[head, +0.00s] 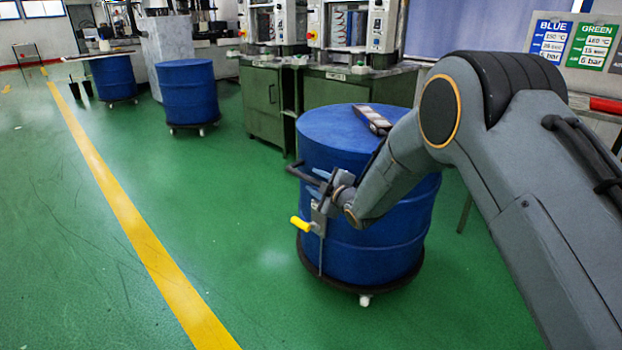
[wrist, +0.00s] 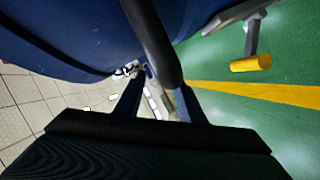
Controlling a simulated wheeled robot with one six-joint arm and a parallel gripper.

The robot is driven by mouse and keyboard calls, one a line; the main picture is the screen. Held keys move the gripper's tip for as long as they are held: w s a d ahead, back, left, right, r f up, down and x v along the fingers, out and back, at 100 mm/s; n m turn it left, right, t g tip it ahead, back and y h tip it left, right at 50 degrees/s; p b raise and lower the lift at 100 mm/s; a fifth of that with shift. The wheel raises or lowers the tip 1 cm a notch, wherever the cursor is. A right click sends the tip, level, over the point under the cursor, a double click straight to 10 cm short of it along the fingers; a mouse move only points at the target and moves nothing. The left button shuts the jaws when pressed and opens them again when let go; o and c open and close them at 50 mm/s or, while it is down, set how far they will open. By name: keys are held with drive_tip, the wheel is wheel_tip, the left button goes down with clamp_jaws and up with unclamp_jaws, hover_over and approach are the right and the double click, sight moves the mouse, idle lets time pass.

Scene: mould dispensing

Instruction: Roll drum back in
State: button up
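The nearest blue drum (head: 370,245) stands upright on a dark wheeled dolly (head: 345,287) at the picture's middle. A dark handle bar (head: 303,174) sticks out from its left side, beside a metal bracket and lever with a yellow grip (head: 301,224). My gripper (head: 332,186) is at this handle, partly hidden by the bracket in the head view. In the wrist view, the dark bar (wrist: 155,40) runs between my two fingers (wrist: 163,82), which appear to touch it on both sides. The drum's blue wall (wrist: 60,40) fills the upper left there, and the yellow grip (wrist: 250,63) shows upper right.
Two more blue drums (head: 189,92) (head: 112,77) stand on wheeled dollies farther back. Green machine cabinets (head: 265,100) stand behind the near drum. A yellow floor line (head: 130,216) runs along the left; the green floor (head: 60,230) there is clear.

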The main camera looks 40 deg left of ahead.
drive_tip(key=shift+v, duration=1.85)
